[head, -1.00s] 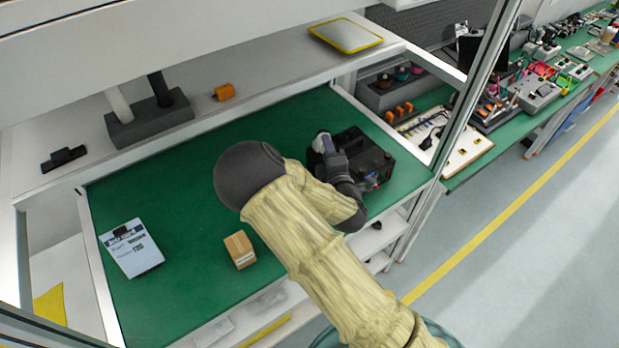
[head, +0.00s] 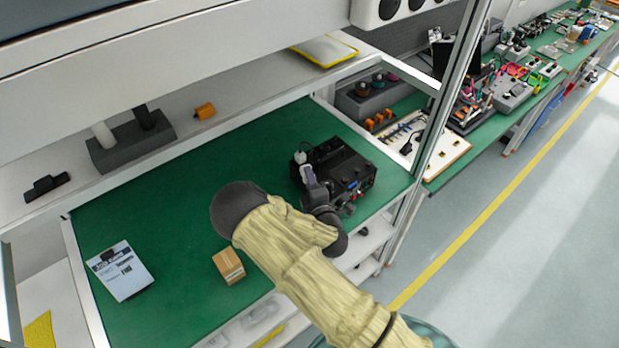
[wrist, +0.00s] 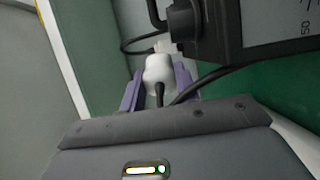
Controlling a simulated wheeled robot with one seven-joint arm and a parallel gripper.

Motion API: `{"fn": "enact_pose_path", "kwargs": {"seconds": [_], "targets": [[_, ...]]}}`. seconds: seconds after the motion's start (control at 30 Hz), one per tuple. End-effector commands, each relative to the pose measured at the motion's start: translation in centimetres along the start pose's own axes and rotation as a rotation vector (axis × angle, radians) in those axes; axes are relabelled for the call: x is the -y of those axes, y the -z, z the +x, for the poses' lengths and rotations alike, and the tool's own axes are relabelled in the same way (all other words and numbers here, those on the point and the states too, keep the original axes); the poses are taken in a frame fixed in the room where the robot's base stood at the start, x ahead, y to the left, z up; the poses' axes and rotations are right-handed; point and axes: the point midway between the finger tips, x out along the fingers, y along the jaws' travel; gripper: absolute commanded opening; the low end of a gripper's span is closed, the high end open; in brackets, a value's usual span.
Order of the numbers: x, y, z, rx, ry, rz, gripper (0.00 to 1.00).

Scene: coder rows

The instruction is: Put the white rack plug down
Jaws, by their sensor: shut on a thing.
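The white rack plug (wrist: 158,70) is held between the purple fingers of my gripper (wrist: 159,85) in the wrist view. A black cord runs from its near end. In the head view the plug (head: 300,158) shows as a small white shape at the tip of my gripper (head: 306,172), at the left side of a black device (head: 345,165) on the green bench (head: 190,195). The device also fills the upper right of the wrist view. Whether the plug touches the device or the bench, I cannot tell.
A small cardboard box (head: 228,266) and a clipboard with paper (head: 120,271) lie on the green bench. A shelf (head: 235,85) above holds a grey block with two posts (head: 130,140), an orange block (head: 205,110) and a yellow-rimmed tray (head: 325,50). The bench's middle is clear.

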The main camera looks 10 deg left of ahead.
Motion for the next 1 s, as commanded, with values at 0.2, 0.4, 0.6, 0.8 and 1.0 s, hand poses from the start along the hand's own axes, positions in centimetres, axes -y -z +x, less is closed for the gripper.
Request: {"fn": "enact_pose_path", "kwargs": {"seconds": [0.2,0.4,0.6,0.8,1.0], "targets": [[0.1,0.0,0.0,0.0,-0.002,0.0,0.0],[0.6,0.0,0.0,0.0,-0.002,0.0,0.0],[1.0,0.0,0.0,0.0,-0.002,0.0,0.0],[1.3,0.0,0.0,0.0,-0.002,0.0,0.0],[1.3,0.0,0.0,0.0,0.001,0.0,0.41]]}}
